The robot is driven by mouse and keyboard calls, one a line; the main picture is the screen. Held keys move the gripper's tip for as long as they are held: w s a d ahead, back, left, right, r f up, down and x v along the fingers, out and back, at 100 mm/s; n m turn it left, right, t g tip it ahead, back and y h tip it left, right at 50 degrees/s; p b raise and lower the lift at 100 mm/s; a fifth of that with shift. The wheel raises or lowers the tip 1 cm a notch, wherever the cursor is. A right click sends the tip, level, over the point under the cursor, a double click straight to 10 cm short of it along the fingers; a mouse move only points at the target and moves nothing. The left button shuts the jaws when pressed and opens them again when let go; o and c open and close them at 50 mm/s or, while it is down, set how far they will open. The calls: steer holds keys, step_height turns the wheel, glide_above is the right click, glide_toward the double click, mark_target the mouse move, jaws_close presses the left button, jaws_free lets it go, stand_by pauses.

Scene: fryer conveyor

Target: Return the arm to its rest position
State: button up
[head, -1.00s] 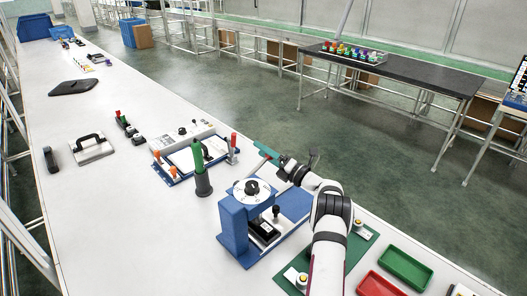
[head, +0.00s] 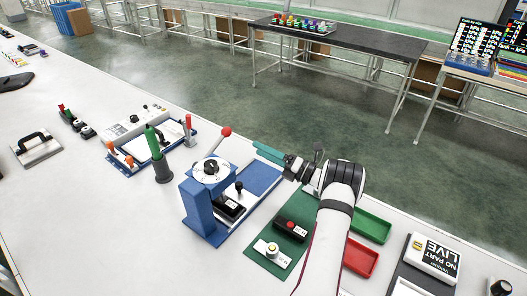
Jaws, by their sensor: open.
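My gripper (head: 266,151) is at the end of my white and black arm, which reaches up from the bottom of the head view. Its teal fingers point left, above the bench's far edge and just beyond the blue fixture. The fingers look empty and touch nothing that I can see. The gap between them is hard to make out at this size. The blue fixture (head: 199,209) has a round white dial and a lever with a red ball (head: 226,131), left of and apart from the gripper. My forearm hides part of the bench.
Right of the fixture, a green mat (head: 270,235) carries button boxes. Green (head: 372,226) and red (head: 360,258) trays sit by my forearm. A green-handled tool (head: 155,150) stands left of the fixture. A dark table (head: 370,43) is across the aisle.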

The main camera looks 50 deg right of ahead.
stand_by(0.3)
